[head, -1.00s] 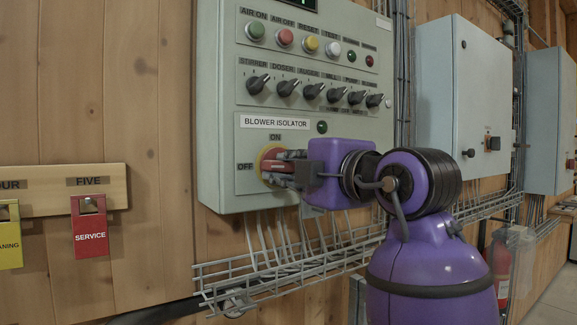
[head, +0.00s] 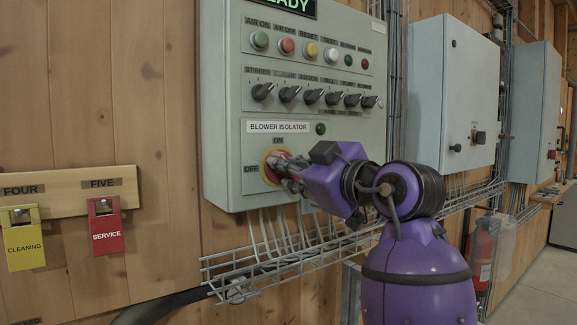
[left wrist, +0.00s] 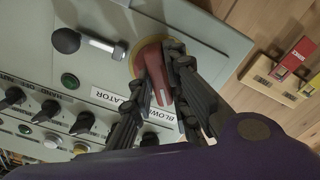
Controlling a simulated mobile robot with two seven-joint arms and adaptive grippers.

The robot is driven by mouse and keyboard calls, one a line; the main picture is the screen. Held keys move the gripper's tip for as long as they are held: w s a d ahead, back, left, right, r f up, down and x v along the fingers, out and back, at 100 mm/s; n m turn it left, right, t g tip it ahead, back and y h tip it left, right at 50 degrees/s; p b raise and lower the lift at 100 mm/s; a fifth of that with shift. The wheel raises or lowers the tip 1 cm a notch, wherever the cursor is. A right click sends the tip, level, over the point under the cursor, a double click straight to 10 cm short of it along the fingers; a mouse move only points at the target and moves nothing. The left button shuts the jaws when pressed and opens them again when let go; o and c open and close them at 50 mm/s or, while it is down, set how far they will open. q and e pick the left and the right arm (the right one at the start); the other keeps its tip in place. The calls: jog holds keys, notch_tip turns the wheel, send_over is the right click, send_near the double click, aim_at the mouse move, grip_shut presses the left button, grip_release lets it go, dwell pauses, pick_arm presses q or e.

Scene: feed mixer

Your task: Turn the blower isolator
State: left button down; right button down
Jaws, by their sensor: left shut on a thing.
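The blower isolator is a red rotary handle (head: 270,168) on a yellow disc, low on the grey control panel, under the label "BLOWER ISOLATOR" (head: 278,127). "ON" is marked above it and "OFF" to its left. My left gripper (head: 284,165) reaches it from the right and is shut on the handle, tilted in the head view. In the left wrist view the red handle (left wrist: 154,72) lies between the dark fingers (left wrist: 162,78), with part of the yellow disc showing beyond. The fingers partly cover the handle, so its exact angle is hard to read. My right gripper is not in view.
Black selector knobs (head: 312,97) and coloured buttons (head: 288,46) sit above on the panel (head: 222,100). A wire cable tray (head: 285,262) runs below. A yellow tag (head: 24,240) and a red "SERVICE" tag (head: 105,232) hang left. Another grey cabinet (head: 450,80) stands right.

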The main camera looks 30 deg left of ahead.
pick_arm(q)
jog(key=shift+m, duration=3.6)
jog(key=c, duration=1.7)
grip_release()
jog(key=v, duration=1.2)
jog(key=shift+f, duration=0.1)
